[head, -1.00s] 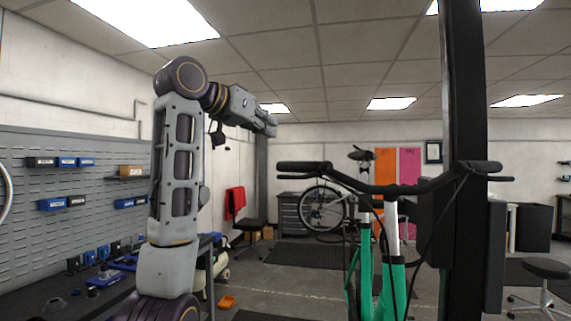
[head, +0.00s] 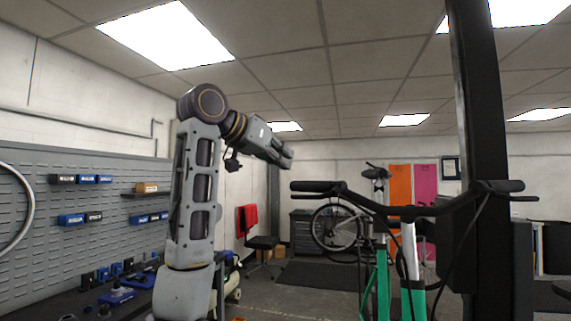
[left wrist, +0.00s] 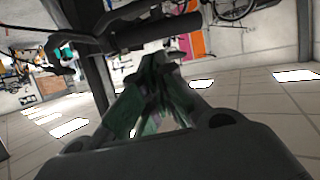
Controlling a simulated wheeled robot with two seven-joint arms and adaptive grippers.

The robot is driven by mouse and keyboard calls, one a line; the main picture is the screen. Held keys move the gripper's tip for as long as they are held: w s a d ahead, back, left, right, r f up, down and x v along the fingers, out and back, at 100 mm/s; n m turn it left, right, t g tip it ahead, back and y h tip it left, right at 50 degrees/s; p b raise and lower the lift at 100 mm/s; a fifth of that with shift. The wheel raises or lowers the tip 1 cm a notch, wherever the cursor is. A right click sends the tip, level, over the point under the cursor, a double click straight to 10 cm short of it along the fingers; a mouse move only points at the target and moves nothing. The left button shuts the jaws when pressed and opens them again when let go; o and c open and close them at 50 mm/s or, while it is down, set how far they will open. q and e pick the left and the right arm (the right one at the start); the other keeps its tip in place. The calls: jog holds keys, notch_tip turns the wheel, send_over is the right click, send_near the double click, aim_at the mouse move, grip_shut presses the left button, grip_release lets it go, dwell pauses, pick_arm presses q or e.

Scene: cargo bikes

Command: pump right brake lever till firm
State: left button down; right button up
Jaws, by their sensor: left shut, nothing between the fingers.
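The green bike's dark handlebar (head: 415,211) spans the right half of the head view. A thin lever (head: 523,198) sticks out below its right-end grip (head: 497,186). The left-end grip (head: 316,186) is nearer my left gripper (head: 286,157), which is shut and empty, above and left of that grip in the picture. In the left wrist view the closed fingers (left wrist: 160,64) point toward a dark grip (left wrist: 168,31), with a visible gap in the picture; a slim dark lever part (left wrist: 131,12) shows beside it. My right gripper is out of view.
A dark vertical post (head: 482,100) stands at the right, overlapping the handlebar. A pegboard with blue bins (head: 72,219) and a workbench (head: 75,302) line the left. A red-draped chair (head: 262,240) and another bike (head: 335,228) stand behind.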

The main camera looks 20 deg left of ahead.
aim_at(311, 182)
pick_arm(q)
jog(key=shift+s+f+p+x, duration=0.1)
jog(key=shift+f+p+x, duration=0.2)
jog(key=shift+x, duration=1.1)
jog(key=shift+s+f+p+x, duration=0.15)
jog(key=shift+f+x, duration=0.2)
jog(key=shift+x, duration=1.05)
jog(key=shift+s+f+p+x, duration=0.1)
jog(key=shift+f+p+x, duration=0.2)
jog(key=shift+x, duration=1.1)
jog(key=shift+s+a+f, duration=0.35)
jog(key=shift+f, duration=0.2)
jog(key=shift+s+f, duration=0.1)
jog(key=shift+s, duration=0.05)
jog(key=shift+a, duration=0.1)
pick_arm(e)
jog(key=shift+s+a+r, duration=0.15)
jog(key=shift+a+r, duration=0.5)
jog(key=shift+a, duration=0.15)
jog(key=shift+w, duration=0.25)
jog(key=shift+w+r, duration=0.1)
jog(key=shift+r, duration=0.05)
